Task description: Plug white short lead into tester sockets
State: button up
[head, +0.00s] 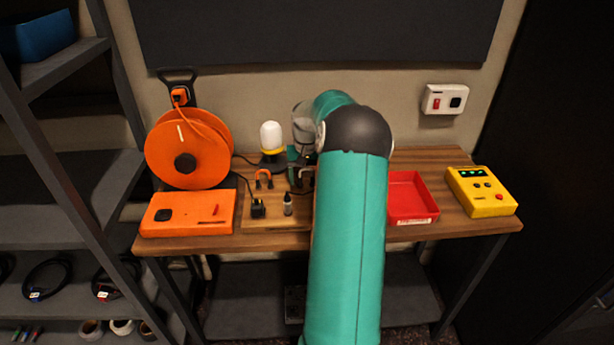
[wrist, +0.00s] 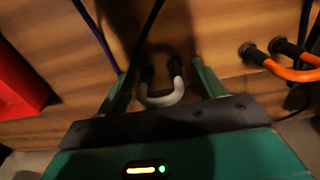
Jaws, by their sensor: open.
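The white short lead (wrist: 163,98) is a U-shaped piece with two dark plug ends, in the middle of the wrist view. My gripper (wrist: 163,76) is open, with one green finger on each side of the lead and gaps showing between. In the head view my arm hides the white lead, and part of my gripper (head: 300,170) shows beside the arm. The tester (head: 482,191) is a yellow box with green lights, dark sockets and a red button, at the right end of the desk.
An orange short lead (wrist: 285,66) stands close beside the white one. Black and purple cables run near my fingers. A red tray (head: 424,205) lies between my arm and the tester. An orange reel (head: 160,150), an orange case (head: 186,222) and a white-topped lamp (head: 271,136) stand left.

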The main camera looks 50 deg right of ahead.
aim_at(306, 168)
dwell(0.3)
jog(key=c, duration=1.3)
jog(key=shift+r, duration=3.05)
